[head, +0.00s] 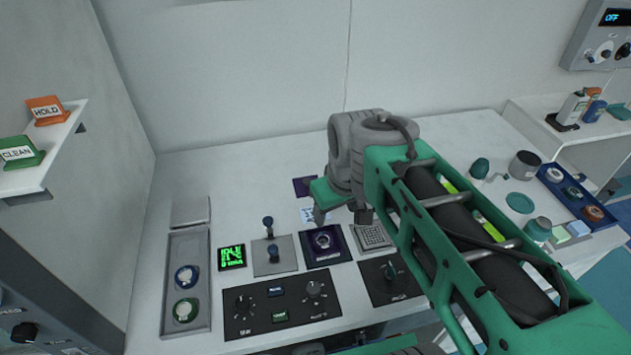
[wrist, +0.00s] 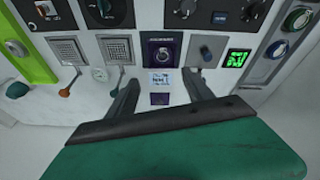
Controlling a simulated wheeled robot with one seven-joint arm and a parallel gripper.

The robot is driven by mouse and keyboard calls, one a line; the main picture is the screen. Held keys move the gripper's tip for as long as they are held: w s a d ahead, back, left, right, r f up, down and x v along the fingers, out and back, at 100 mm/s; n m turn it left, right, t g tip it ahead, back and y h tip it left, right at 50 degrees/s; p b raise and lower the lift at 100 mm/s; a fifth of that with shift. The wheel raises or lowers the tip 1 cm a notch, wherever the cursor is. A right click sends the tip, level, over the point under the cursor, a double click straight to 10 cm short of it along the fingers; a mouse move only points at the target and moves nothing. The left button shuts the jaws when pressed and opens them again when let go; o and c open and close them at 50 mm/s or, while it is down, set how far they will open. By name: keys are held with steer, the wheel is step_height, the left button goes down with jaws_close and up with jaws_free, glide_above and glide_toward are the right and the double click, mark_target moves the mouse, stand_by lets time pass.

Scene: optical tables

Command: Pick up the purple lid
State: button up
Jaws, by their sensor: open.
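A small flat dark purple square (head: 304,186), which looks like the purple lid, lies on the white table near the back wall. It also shows in the wrist view (wrist: 160,99), low between my gripper's fingers. My gripper (head: 342,218) is open and empty, with its fingers pointing down above the table. In the wrist view my gripper (wrist: 159,80) has its two dark fingers spread either side of the purple square and a small printed card (wrist: 159,84). In the head view the square is left of and behind the fingers. I cannot tell the height gap.
A purple-framed knob unit (head: 323,243) sits in front of the card (head: 312,214). A grey joystick plate (head: 275,255), green display (head: 232,257) and grille plate (head: 372,237) stand around it. A grey tray (head: 171,300) is at left. Jars and a blue tray (head: 590,212) are at right.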

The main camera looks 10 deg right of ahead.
steer(key=o, duration=0.3)
steer(key=w+r+n+g, duration=0.1)
steer(key=w+n, duration=0.2)
steer(key=w, duration=0.5)
steer(key=shift+w+d+r, duration=0.2)
steer(key=shift+w+d, duration=0.05)
steer(key=shift+d, duration=0.05)
steer(key=o, duration=0.3)
steer(key=w+f+n, duration=0.1)
steer(key=w+n, duration=0.3)
steer(key=w, duration=0.3)
steer(key=shift+w+d+f+g, duration=0.2)
steer(key=shift+w+d+g, duration=0.15)
steer(key=shift+g, duration=0.05)
steer(key=shift+o, duration=1.1)
steer(key=w+f+n, duration=0.3)
steer(key=w+f, duration=0.1)
steer(key=w, duration=0.2)
steer(key=shift+w+d+n+g, duration=0.3)
steer(key=shift+w+g, duration=0.1)
steer(key=n, duration=0.4)
glide_toward(307, 184)
steer(key=w+d+f, duration=0.1)
steer(key=w+d, duration=0.1)
steer(key=d, duration=0.1)
steer(key=shift+n+g, duration=0.3)
steer(key=shift+g, duration=0.1)
step_height(307, 184, down, 8)
steer(key=p, duration=0.3)
steer(key=shift+f, duration=0.1)
